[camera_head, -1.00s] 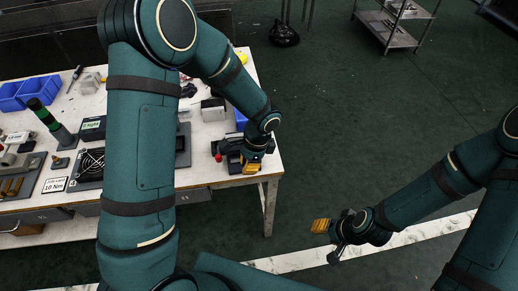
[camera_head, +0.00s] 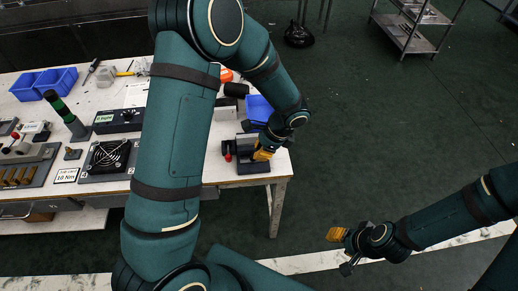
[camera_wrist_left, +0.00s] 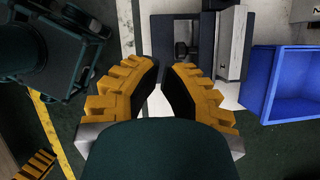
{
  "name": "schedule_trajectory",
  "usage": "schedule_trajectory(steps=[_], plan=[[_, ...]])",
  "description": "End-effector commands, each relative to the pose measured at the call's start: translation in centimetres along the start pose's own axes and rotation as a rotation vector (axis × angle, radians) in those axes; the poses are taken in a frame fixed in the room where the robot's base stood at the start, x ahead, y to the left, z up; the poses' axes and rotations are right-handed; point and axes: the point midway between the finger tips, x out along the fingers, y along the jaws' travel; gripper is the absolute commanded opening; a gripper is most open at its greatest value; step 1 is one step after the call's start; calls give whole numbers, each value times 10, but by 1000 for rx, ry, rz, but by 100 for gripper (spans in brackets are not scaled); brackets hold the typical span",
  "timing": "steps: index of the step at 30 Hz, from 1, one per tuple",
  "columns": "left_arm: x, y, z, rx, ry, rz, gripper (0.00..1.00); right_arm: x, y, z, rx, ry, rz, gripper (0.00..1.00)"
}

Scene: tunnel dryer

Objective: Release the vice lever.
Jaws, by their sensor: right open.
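The dark vice (camera_head: 252,167) sits at the right end of the white workbench, with a small red-tipped part (camera_head: 228,157) on its left side. I cannot tell clearly which part is the lever. My left gripper (camera_head: 263,154), with yellow fingers, is over the vice and hides some of it. In the left wrist view its fingertips (camera_wrist_left: 161,68) point at the grey and black vice body (camera_wrist_left: 232,42), with a narrow gap between them and nothing visibly held. My right gripper (camera_head: 337,234) is open and empty over the floor, well away from the bench.
A blue bin (camera_head: 259,108) stands just behind the vice; it also shows in the left wrist view (camera_wrist_left: 285,85). A black fan unit (camera_head: 109,157) and a green-topped post (camera_head: 62,112) stand further left.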

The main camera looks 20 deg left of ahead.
Motion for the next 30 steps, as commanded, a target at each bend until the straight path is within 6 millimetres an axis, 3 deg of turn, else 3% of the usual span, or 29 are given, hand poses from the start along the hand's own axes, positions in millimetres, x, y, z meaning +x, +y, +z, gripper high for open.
schedule_trajectory(steps=[3, 10, 18, 30], plan=[[28, 1, 0, 1, -2, 4, 0, 6, 2, 2, -1, -5, 0, 47], [71, 1, -1, 0, -1, 3, 0, 14, 5, 6, -4, -13, -1, 47], [78, 0, 33, -3, 0, 1, 0, 14, 5, 6, -4, -14, -1, 47], [80, 0, 38, -1, 1, 0, 0, 14, 5, 6, -4, -14, -1, 47]])
